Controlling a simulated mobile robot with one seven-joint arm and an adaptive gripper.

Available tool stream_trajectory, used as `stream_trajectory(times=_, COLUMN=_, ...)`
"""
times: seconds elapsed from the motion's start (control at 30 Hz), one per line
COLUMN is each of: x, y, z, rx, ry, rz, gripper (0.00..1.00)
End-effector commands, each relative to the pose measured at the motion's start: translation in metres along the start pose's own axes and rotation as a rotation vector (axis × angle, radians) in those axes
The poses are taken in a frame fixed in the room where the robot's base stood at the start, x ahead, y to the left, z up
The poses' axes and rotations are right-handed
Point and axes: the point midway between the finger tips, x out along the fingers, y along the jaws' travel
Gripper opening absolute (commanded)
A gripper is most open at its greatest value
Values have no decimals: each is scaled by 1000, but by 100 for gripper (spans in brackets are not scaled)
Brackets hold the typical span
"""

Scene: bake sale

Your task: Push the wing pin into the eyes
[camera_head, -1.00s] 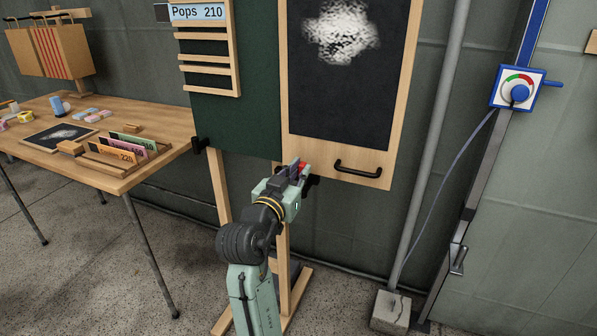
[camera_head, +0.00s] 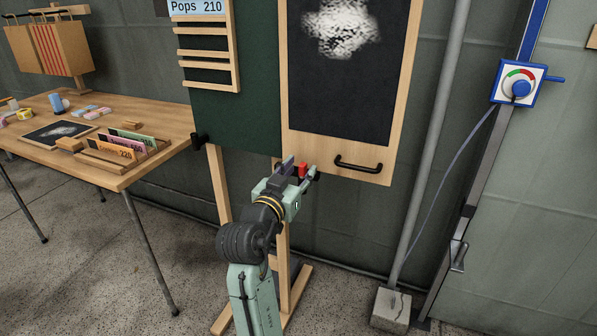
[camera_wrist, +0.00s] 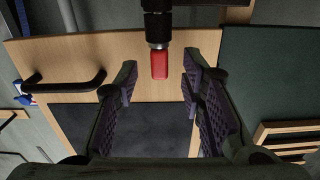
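The wing pin has a red grip (camera_wrist: 159,64), which also shows in the head view (camera_head: 303,170). I cannot tell the eyes from this black part, nor how deep the pin sits. My gripper (camera_wrist: 160,78) is open, one finger on each side of the red grip, with gaps to both. In the head view my gripper (camera_head: 300,168) is at the lower edge of the framed wing panel (camera_head: 333,165).
A black handle (camera_head: 358,164) is on the wing panel, right of my gripper. The green board (camera_head: 236,125) stands to the left. A wooden table (camera_head: 100,178) with cards is further left. A grey pole (camera_head: 431,140) and a blue-framed dial (camera_head: 518,84) are at right.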

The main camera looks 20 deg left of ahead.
Motion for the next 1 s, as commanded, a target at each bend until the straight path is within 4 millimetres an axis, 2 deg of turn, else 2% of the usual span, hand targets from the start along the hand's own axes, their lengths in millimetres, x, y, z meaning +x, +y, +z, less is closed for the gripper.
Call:
stream_trajectory(times=0.13, x=-5, y=0, z=0, rx=0, ry=1, rz=-1, gripper=36)
stream_trajectory(times=0.23, x=-18, y=-1, z=0, rx=0, ry=1, rz=-3, gripper=36)
stream_trajectory(times=0.5, x=-76, y=-1, z=0, rx=1, ry=0, rz=-4, gripper=36)
stream_trajectory(times=0.7, x=-108, y=-1, z=0, rx=0, ry=0, rz=-3, gripper=36)
stream_trajectory(times=0.83, x=-118, y=0, z=0, rx=0, ry=0, rz=-1, gripper=36)
stream_trajectory(times=1.0, x=-121, y=0, z=0, rx=1, ry=0, rz=0, gripper=36)
